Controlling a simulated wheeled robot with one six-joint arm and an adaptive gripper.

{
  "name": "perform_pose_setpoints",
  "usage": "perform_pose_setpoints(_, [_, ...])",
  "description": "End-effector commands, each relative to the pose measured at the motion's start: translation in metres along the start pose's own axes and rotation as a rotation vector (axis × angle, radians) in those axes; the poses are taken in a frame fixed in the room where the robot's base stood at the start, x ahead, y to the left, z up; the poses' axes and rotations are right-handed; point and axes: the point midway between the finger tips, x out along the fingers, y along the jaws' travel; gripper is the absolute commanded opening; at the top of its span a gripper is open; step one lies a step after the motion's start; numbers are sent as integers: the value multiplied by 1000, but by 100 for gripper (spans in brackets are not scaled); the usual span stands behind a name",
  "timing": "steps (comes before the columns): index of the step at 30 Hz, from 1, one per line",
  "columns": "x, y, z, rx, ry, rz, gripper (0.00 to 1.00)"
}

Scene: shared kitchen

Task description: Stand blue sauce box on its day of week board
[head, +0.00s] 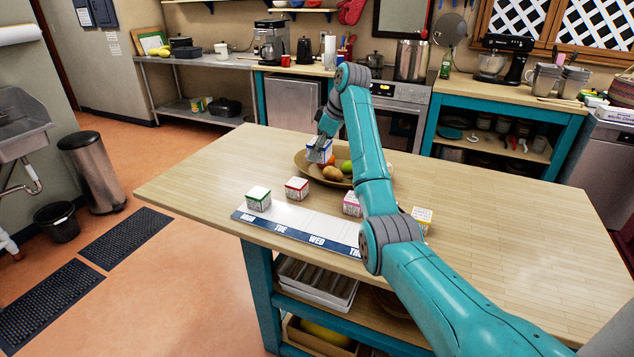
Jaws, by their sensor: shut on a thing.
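My gripper (321,144) is shut on the blue sauce box (319,154), a white carton with blue edges. It holds the box over the left part of the fruit bowl; the height of the gap is hard to tell. The day of week board (292,222), white with a dark blue strip reading MON, TUE, WED and part of THU, lies along the table's front edge. My arm hides its right part. A green-topped box (258,199) stands at its MON end. A red box (297,188) stands at or just behind the board's back edge.
A brown bowl (302,161) of fruit sits behind the board. A pink box (351,204) stands just left of my arm, and a yellow box (422,216) just right of it. The wooden table (210,172) is clear at its left end and far right.

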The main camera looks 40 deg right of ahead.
Motion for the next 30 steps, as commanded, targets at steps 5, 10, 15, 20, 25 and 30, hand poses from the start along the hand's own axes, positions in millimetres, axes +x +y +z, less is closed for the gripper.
perform_pose_setpoints(5, [40, -44, -16, 3, -2, 1, 20])
perform_pose_setpoints(10, [65, -79, -26, 12, 0, 5, 20])
perform_pose_setpoints(15, [78, -93, -27, 18, 1, 7, 20])
perform_pose_setpoints(20, [98, -94, -18, 19, -1, 6, 20])
perform_pose_setpoints(25, [125, -94, -7, 19, -2, 6, 20])
perform_pose_setpoints(30, [138, -94, -2, 19, 0, 7, 20])
